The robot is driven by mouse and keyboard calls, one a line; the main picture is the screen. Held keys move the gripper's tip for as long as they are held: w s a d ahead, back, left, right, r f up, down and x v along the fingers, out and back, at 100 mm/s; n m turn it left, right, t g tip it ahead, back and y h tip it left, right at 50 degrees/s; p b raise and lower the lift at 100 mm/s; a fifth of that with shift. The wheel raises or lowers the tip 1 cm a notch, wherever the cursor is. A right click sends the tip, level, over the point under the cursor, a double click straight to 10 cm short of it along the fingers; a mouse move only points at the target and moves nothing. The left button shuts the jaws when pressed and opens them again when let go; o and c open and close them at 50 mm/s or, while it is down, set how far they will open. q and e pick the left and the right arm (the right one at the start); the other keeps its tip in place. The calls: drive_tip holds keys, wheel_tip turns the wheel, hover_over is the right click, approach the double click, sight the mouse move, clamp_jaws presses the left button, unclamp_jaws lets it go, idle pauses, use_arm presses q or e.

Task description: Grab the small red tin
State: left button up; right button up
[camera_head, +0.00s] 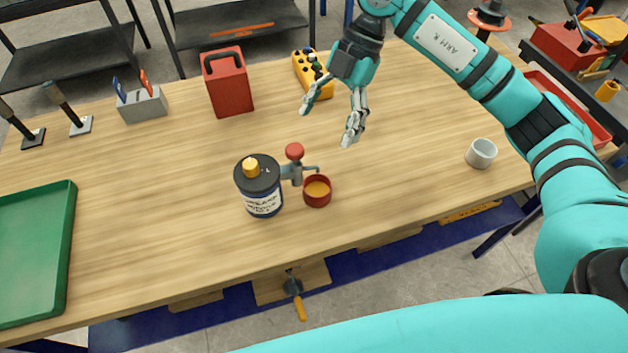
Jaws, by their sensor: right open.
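The small red tin (317,191) stands on the wooden table near its front edge, right of a dark bottle. It is open at the top and shows orange-yellow contents. My right gripper (330,120) hangs above the table, behind the tin and slightly to its right in the picture. Its fingers are spread apart with nothing between them, and it does not touch the tin. My left gripper is not in view.
A dark bottle with a yellow cap (260,187) and a red-knobbed metal tool (294,166) stand close beside the tin. A white cup (481,153) is at the right, a green tray (68,240) at the left. A red box (228,85) stands farther back.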

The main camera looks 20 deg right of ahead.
drive_tip(key=d, duration=0.2)
drive_tip(key=p, duration=0.3)
hover_over(317, 186)
drive_tip(key=s, duration=0.2)
drive_tip(key=shift+m+h, duration=0.3)
drive_tip(key=shift+h, duration=0.1)
drive_tip(key=f, duration=1)
drive_tip(key=shift+w+d+f, duration=0.25)
drive_tip(key=shift+d+f, duration=0.05)
drive_tip(key=shift+d, duration=0.05)
drive_tip(key=p+x, duration=0.1)
drive_tip(key=x, duration=0.3)
drive_tip(key=shift+d+f+p, duration=0.1)
drive_tip(key=shift+f+p, duration=0.25)
drive_tip(key=shift+f, duration=0.4)
drive_tip(key=shift+c, duration=0.4)
drive_tip(key=c, duration=1.2)
